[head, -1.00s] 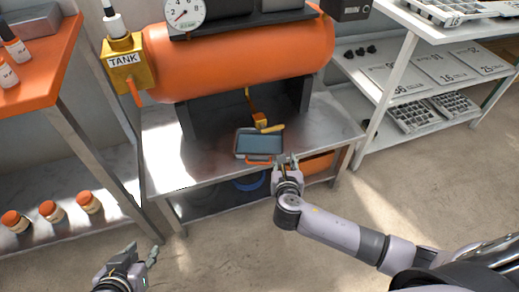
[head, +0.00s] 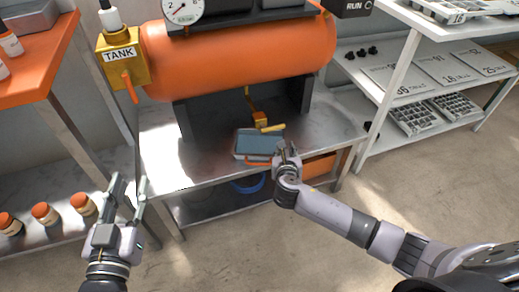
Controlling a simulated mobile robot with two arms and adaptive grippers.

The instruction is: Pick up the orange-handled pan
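The pan (head: 258,142) is a shallow grey rectangular tray with a blue-grey inside. It lies on the metal bench below the orange tank. Its orange handle (head: 257,158) shows at the near edge, partly hidden. My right gripper (head: 285,150) is at the pan's near right corner, beside the handle. Its fingers are small and overlap the pan's edge, so I cannot tell whether they are open or touch it. My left gripper (head: 129,184) is open and empty, in front of the bench's left end, with its fingers pointing up and apart.
The orange tank (head: 240,55) with a yellow valve block (head: 122,55) stands over the bench top (head: 200,158). A yellow lever (head: 268,126) sits just behind the pan. A blue round thing (head: 248,184) is below the bench. Shelves with trays stand right; orange-capped jars (head: 45,213) stand left.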

